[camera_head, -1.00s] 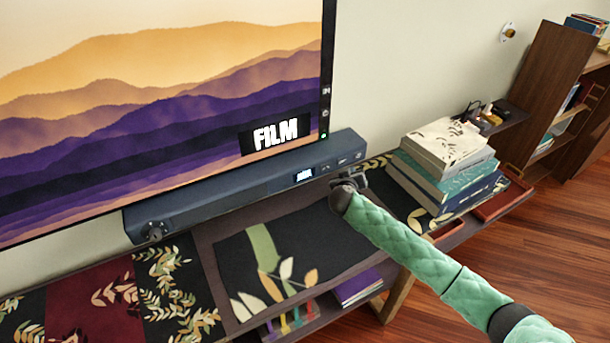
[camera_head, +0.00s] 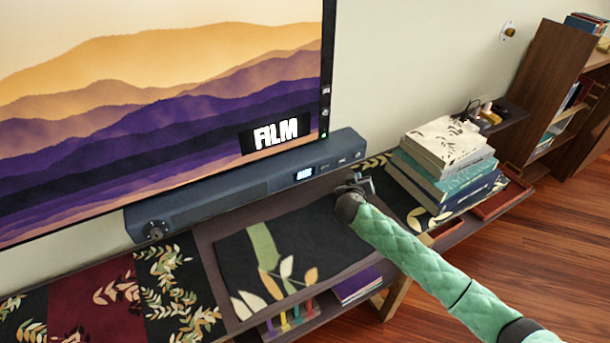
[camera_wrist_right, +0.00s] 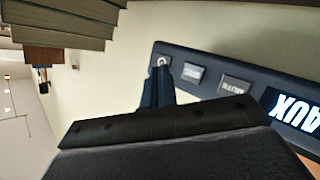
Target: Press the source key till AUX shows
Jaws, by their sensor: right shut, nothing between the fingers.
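The dark blue soundbar (camera_head: 250,185) lies below the TV, and its small lit display (camera_head: 304,174) is too small to read surely in the head view. In the right wrist view the soundbar (camera_wrist_right: 215,66) appears upside down, and its display (camera_wrist_right: 297,112) reads AUX. Beside the display is a row of keys: a grey key (camera_wrist_right: 236,86), another grey key (camera_wrist_right: 192,73) and a round-marked end key (camera_wrist_right: 163,62). Their labels are hard to read. My right gripper (camera_head: 354,181) is shut and empty, just in front of the soundbar's right end; its fingers (camera_wrist_right: 158,80) look apart from the keys. My left gripper is out of view.
The TV (camera_head: 160,110) shows FILM in its corner. A stack of books (camera_head: 445,165) stands right of my gripper, near a red tray (camera_head: 505,197). A dark leaf-patterned mat (camera_head: 290,250) covers the shelf in front.

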